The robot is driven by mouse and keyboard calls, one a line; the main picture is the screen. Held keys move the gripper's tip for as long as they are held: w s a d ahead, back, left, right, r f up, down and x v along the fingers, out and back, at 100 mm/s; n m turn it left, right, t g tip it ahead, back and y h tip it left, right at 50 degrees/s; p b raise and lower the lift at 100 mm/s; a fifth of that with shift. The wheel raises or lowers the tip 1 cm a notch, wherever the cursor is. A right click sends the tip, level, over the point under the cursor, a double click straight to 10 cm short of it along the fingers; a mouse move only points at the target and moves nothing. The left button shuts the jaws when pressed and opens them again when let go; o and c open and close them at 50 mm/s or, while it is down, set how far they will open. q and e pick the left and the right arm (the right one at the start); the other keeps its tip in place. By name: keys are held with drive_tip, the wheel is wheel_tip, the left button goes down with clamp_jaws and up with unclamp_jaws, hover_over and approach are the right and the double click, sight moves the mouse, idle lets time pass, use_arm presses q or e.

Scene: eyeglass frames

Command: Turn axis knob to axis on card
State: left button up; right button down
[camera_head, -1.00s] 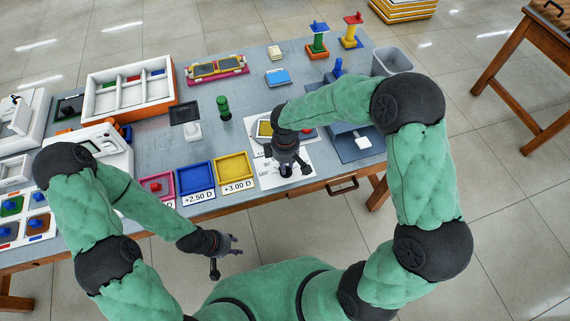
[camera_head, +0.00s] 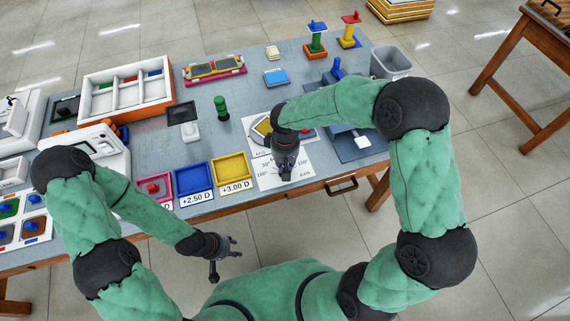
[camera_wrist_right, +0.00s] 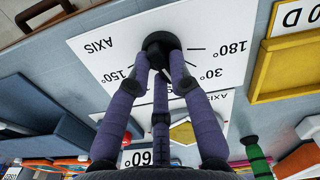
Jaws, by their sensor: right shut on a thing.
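The white axis card (camera_head: 295,178) lies at the table's front edge, printed with angle marks such as 30°, 120°, 150° and 180°. In the right wrist view the card (camera_wrist_right: 110,60) is upside down. The black round axis knob (camera_wrist_right: 160,42) stands on it; its pointer cannot be made out. My right gripper (camera_wrist_right: 162,62) is shut on the knob, its fingers around it; in the head view the right gripper (camera_head: 286,172) hides the knob. A second card reading 60° (camera_wrist_right: 140,158) lies behind, partly hidden. My left gripper (camera_head: 226,246) hangs off the table's front, empty and seemingly open.
Yellow (camera_head: 234,168), blue (camera_head: 195,182) and pink (camera_head: 156,190) trays with diopter labels stand left of the card. A green peg-like object (camera_head: 222,108) stands behind them. A blue device (camera_head: 362,142) is on the right. A grey bin (camera_head: 392,62) stands at the far right.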

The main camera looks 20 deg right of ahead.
idle(0.5)
drive_tip(key=c, duration=1.1)
unclamp_jaws()
wheel_tip(320, 180, up, 12)
